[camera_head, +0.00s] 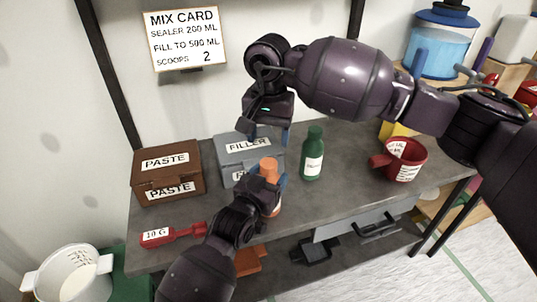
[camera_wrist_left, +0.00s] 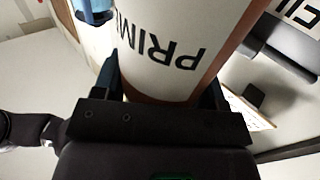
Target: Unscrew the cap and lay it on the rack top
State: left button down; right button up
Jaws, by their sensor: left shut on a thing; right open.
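An orange bottle (camera_head: 275,208) stands on the grey rack top (camera_head: 330,195) in the head view, partly hidden by my left gripper. Its orange cap (camera_head: 268,164) is on it. My left gripper (camera_head: 269,184) is shut around the bottle's upper part. In the left wrist view, the bottle's white label (camera_wrist_left: 165,50) reads "PRIM", the rest cut off, between my left fingers. My right gripper (camera_head: 268,136) is open and empty, pointing down above the cap and apart from it. A green bottle (camera_head: 312,155) with a green cap stands to the right.
A brown PASTE box (camera_head: 167,172) and a grey FILLER box (camera_head: 238,153) stand at the back left. A red scoop (camera_head: 172,234) lies at the front left. A red mug (camera_head: 400,160) stands at the right. The rack top between green bottle and mug is clear.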

aim_at(268, 163)
jog(key=m, duration=0.5)
jog(key=shift+m, duration=0.3)
jog(key=m, duration=0.5)
jog(key=shift+m, duration=0.3)
jog(key=m, duration=0.5)
jog(key=shift+m, duration=0.3)
jog(key=m, duration=0.5)
jog(key=shift+m, duration=0.3)
jog(key=m, duration=0.5)
jog(key=shift+m, duration=0.3)
jog(key=m, duration=0.5)
jog(key=shift+m, duration=0.3)
jog(key=m, duration=0.5)
jog(key=shift+m, duration=0.3)
jog(key=m, duration=0.3)
jog(key=shift+m, duration=0.4)
jog(key=shift+f+m, duration=0.2)
jog(key=shift+m, duration=0.1)
jog(key=shift+f, duration=3.85)
